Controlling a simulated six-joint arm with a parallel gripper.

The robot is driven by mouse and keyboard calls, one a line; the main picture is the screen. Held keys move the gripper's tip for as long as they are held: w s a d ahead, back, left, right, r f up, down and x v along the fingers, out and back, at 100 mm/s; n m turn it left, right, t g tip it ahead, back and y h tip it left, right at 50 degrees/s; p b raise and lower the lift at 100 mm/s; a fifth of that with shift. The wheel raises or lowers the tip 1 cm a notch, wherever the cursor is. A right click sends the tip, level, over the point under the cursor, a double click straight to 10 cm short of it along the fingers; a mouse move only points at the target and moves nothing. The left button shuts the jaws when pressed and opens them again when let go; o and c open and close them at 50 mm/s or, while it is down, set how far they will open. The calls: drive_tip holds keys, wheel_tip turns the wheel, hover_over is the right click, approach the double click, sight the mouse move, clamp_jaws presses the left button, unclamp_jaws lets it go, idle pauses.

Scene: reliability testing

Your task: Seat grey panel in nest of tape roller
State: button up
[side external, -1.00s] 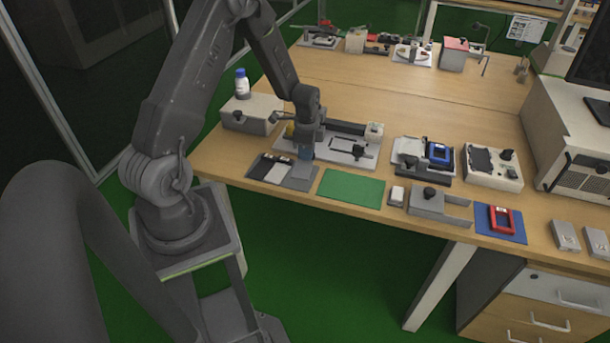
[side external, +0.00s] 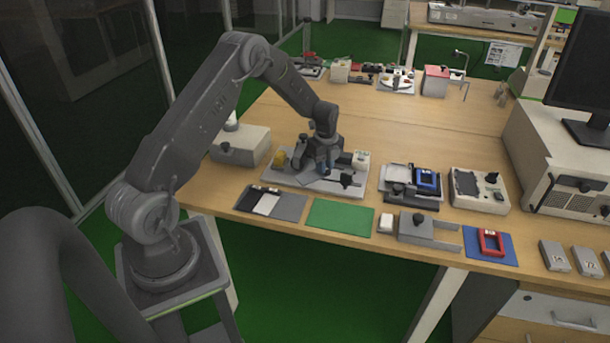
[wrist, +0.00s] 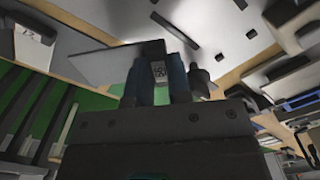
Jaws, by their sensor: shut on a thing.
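The grey panel (wrist: 98,64) is a thin flat slab between the blue fingertips of my gripper (wrist: 157,82) in the wrist view, sticking out to the left. In the side view my gripper (side external: 324,168) is low over the tape roller's pale base plate (side external: 282,180). The base plate also fills the upper part of the wrist view (wrist: 205,22), with dark slots in it. The gripper hides the panel's held edge, and I cannot tell whether the panel touches the plate. The nest cannot be made out clearly.
In front lie a grey mat with a white card (side external: 266,204) and a clear green mat (side external: 340,216). A grey box (side external: 240,146) stands left.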

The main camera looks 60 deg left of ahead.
drive_tip(key=w+m, duration=0.4)
drive_tip(key=m, duration=0.1)
drive_tip(key=w+d+m, duration=0.1)
drive_tip(key=w+m, duration=0.1)
drive_tip(key=w, duration=0.1)
drive_tip(key=shift+w+r+m, duration=0.1)
drive_tip(key=shift+r+m, duration=0.3)
drive_tip(key=shift+w+d+m, duration=0.2)
drive_tip(key=shift+w+m, duration=0.4)
drive_tip(key=shift+m, duration=0.2)
drive_tip(key=shift+f, duration=2.05)
drive_tip(key=shift+f, duration=0.5)
drive_tip(key=o, duration=0.9)
drive_tip(key=shift+r, duration=0.15)
drive_tip(key=shift+r, duration=2.9)
drive_tip(key=shift+r, duration=0.1)
